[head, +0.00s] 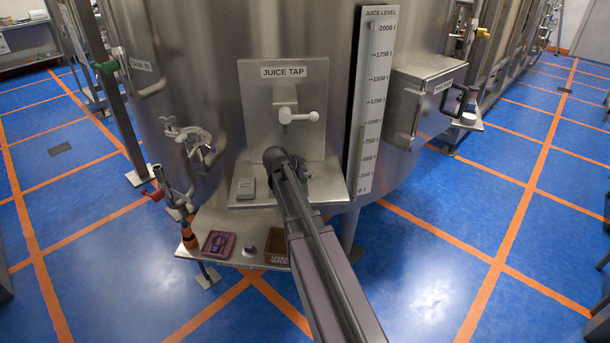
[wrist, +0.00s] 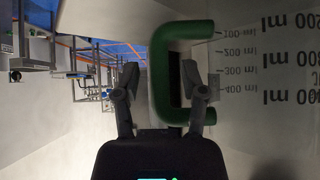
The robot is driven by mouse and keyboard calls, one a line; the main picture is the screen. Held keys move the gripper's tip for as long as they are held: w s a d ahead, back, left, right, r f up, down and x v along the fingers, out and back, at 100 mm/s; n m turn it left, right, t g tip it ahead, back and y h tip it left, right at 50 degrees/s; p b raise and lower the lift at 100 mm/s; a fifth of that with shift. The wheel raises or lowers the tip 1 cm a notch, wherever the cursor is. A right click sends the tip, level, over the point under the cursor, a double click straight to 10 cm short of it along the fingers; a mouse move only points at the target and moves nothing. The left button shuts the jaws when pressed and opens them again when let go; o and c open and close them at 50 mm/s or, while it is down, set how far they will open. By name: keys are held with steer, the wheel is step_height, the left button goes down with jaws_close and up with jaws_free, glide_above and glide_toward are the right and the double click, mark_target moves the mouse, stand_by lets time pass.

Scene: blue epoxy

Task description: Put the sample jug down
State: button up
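The sample jug's green handle (wrist: 165,75) and its pale wall with ml markings (wrist: 255,65) fill the middle and right of the wrist view. The markings look upside down there. My gripper (wrist: 165,85) has one finger on each side of the handle's bar. A gap shows between the left finger and the bar, and the right finger is inside the handle loop. In the head view my arm ends in front of the juice tap (head: 287,115), over the tap's steel shelf (head: 325,185). The arm hides the jug there.
A small grey device (head: 246,188) sits on the shelf left of my arm. A lower steel ledge (head: 200,225) carries a purple tray (head: 217,243), a small white-topped item (head: 249,251) and a brown labelled box (head: 277,245). The big steel tank (head: 215,60) stands close behind.

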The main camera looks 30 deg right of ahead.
steer(key=shift+r, duration=0.15)
steer(key=shift+p+v, duration=0.75)
steer(key=p+v, duration=0.7)
steer(key=v, duration=0.3)
steer(key=shift+a+r, duration=0.15)
steer(key=shift+s, duration=0.1)
stand_by(0.3)
steer(key=s+a+f+n+g+y, duration=0.1)
steer(key=s+a+f+n+y, duration=0.1)
steer(key=s+a+n+y, duration=0.2)
steer(key=s+a+f+n+g+y, duration=0.2)
steer(key=s+a+f+n+y, duration=0.1)
steer(key=s+a+n, duration=0.6)
steer(key=s+a+y, duration=0.1)
steer(key=s+a, duration=0.2)
steer(key=s, duration=0.2)
steer(key=shift+f+n, duration=0.25)
steer(key=shift+n, duration=0.15)
stand_by(0.4)
